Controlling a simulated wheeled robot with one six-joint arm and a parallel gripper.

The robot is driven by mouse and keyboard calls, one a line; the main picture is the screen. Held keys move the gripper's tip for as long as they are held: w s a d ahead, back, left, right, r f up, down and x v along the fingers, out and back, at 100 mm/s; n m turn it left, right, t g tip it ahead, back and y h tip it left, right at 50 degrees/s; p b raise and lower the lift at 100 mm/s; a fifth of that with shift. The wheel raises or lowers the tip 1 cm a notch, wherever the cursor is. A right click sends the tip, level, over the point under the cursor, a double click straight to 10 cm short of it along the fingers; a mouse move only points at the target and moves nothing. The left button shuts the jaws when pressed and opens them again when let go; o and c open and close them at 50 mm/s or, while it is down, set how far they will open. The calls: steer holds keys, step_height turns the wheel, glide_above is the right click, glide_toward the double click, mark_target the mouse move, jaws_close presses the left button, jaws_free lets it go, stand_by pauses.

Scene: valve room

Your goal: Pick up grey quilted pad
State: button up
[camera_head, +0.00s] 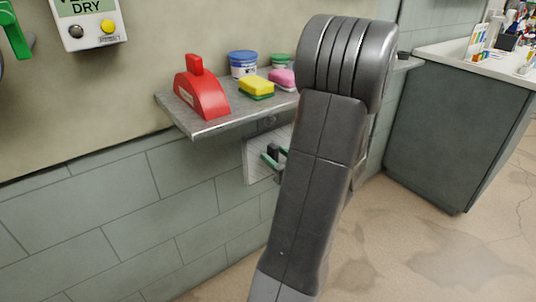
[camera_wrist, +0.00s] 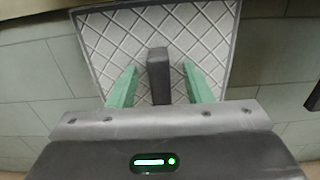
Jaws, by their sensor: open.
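The grey quilted pad (camera_wrist: 205,35) is a pale square panel with a diamond pattern and a darker edge. It fills the upper middle of the wrist view, and a dark upright block (camera_wrist: 158,72) shows in front of its face. In the head view the pad (camera_head: 252,168) is against the wall below the shelf, partly hidden by my arm. My gripper (camera_wrist: 157,82) is open, with one green finger on each side of the dark block. Gaps show between the block and both fingers. I cannot tell how deep the fingers reach.
A grey cabinet (camera_head: 450,130) stands at right. The floor at lower right is clear.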

jaws_close()
steer(key=shift+r, duration=0.1)
steer(key=shift+r+p, duration=0.45)
steer(key=shift+r, duration=0.4)
steer(key=p+v, duration=0.2)
steer(key=v, duration=1.6)
steer(key=shift+f, duration=0.15)
